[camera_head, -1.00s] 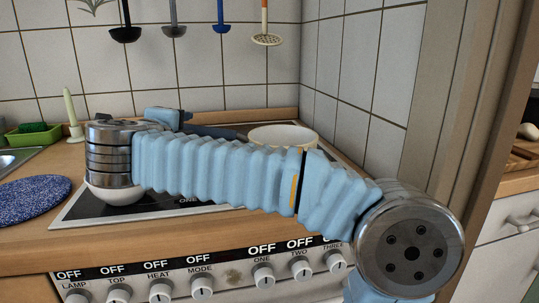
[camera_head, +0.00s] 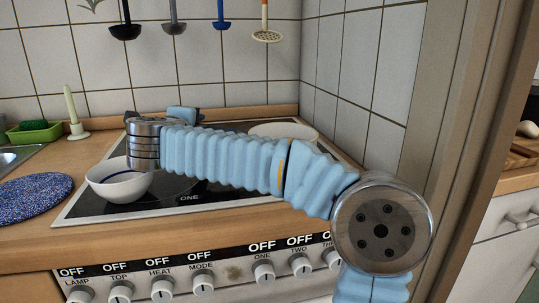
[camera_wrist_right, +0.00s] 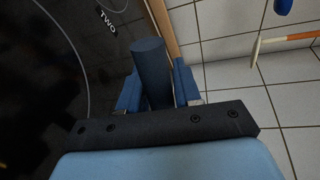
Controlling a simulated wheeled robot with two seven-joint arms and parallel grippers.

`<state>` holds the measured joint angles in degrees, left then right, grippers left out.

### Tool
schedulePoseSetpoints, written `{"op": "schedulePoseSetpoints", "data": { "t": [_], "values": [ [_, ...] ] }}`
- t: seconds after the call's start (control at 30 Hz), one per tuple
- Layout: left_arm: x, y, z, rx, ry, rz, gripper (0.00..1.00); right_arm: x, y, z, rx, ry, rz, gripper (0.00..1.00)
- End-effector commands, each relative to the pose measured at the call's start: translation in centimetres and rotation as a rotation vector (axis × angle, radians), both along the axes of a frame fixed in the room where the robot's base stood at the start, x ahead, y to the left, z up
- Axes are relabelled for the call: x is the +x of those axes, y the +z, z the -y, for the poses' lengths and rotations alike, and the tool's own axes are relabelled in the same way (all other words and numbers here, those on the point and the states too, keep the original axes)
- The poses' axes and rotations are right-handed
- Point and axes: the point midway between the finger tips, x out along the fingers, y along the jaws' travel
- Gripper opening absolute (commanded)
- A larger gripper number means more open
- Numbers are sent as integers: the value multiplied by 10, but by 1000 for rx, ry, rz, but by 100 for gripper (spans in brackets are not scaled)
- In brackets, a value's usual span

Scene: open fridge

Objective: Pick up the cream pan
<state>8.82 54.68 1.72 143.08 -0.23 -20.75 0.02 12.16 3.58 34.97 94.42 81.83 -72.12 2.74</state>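The cream pan (camera_head: 284,130) stands on the back right of the stove, and my right arm covers its front and lower part. Its dark blue handle (camera_wrist_right: 150,66) shows in the right wrist view as a thick round bar. My right gripper (camera_wrist_right: 158,88) has one blue finger on each side of this handle and looks open, with little space beside it. I cannot tell whether either finger touches it. In the head view my right gripper (camera_head: 181,114) is mostly hidden behind its own wrist. My left gripper is not in view.
A white bowl (camera_head: 118,186) sits on the black stovetop (camera_head: 90,208) at the front left. Tiled walls (camera_head: 255,70) stand close behind and to the right. Utensils, including a slotted turner (camera_head: 267,36), hang above. A blue round mat (camera_head: 35,194) lies on the left counter.

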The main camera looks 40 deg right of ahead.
Motion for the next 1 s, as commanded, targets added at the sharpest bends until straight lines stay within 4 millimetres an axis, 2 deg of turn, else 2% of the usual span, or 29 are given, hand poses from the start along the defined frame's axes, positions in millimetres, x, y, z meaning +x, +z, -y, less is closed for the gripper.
{"op": "schedulePoseSetpoints", "data": {
  "t": [0.03,0.2,1.0],
  "values": [
    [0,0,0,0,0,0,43,0,0,0,0,0,0,25],
    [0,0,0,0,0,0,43,0,0,0,0,0,0,0],
    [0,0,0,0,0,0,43,0,0,0,1,0,-1,0]
  ]
}}
